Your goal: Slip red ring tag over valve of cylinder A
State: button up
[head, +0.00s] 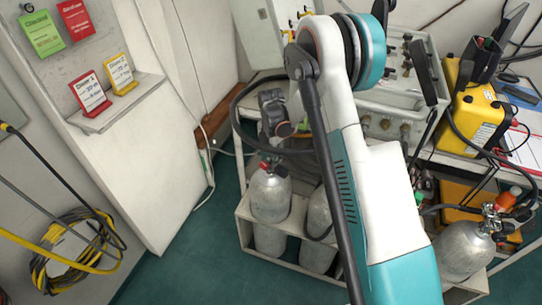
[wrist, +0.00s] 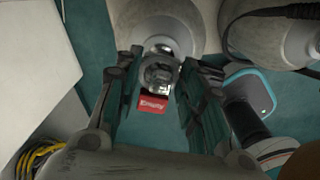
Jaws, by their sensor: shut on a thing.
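The red tag (wrist: 152,104), lettered "Empty", shows between the fingers of my gripper (wrist: 158,85) in the wrist view. Its ring is hard to make out. A shiny metal valve (wrist: 160,72) sits directly beyond it, atop a grey cylinder (wrist: 150,20). In the head view my gripper (head: 272,125) is low over the left grey cylinder (head: 270,195), with a bit of red (head: 271,166) at its neck. I cannot read a letter on that cylinder. My gripper is shut on the tag; whether the ring is around the valve is unclear.
A second grey cylinder (head: 319,220) stands close by in the grey rack (head: 244,210), partly behind my arm. Another cylinder (head: 465,250) stands at right. The bench holds a yellow case (head: 478,115). Black hoses pass near my gripper.

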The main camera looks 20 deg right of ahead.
jog(key=o, duration=1)
jog(key=shift+s+d+f, duration=0.1)
jog(key=shift+d+f, duration=0.05)
jog(key=shift+f, duration=0.05)
jog(key=shift+o, duration=0.2)
jog(key=shift+r, duration=0.1)
notch_tip(320, 180, up, 12)
